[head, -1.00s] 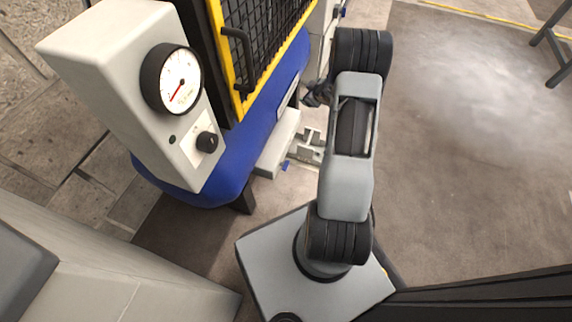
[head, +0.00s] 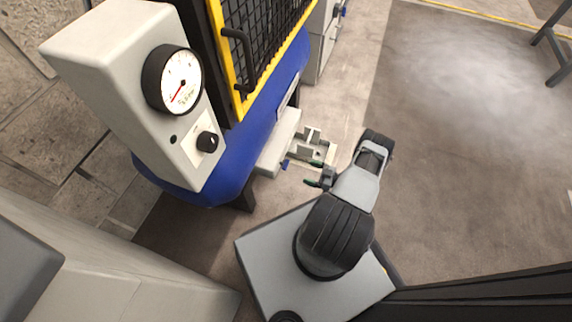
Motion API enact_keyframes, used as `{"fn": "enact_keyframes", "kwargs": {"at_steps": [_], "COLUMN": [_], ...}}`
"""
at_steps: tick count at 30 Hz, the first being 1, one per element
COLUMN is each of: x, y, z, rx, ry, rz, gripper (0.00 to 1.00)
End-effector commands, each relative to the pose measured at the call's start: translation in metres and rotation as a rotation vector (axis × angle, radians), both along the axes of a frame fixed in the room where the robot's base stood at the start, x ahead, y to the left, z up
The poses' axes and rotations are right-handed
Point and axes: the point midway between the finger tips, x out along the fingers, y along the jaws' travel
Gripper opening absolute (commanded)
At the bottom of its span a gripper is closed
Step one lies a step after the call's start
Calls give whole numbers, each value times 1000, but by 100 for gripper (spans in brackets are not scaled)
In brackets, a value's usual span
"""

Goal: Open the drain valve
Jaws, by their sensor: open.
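A small blue handle (head: 285,164), which looks like the drain valve, sits at the lower edge of the pale box on the blue machine's side. It is too small in view to tell how far it is turned. My gripper (head: 313,173) is open and empty, a short way right of the blue handle and apart from it.
A grey bracket fixture (head: 312,143) stands close behind my gripper. The blue machine base (head: 225,165) carries a control box with a gauge (head: 173,80) and a yellow-framed mesh door (head: 240,60).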

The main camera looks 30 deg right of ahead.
Motion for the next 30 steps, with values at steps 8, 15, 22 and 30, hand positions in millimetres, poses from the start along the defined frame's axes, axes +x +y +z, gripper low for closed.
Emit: {"fn": "enact_keyframes", "kwargs": {"at_steps": [8,15,22,30], "x": [41,69,83,86], "y": [38,63,76,79], "z": [-1,-1,-1,0], "rx": [-2,-4,-3,-3], "ry": [1,1,2,2], "rz": [6,3,0,-1], "gripper": [85,85,85,85]}}
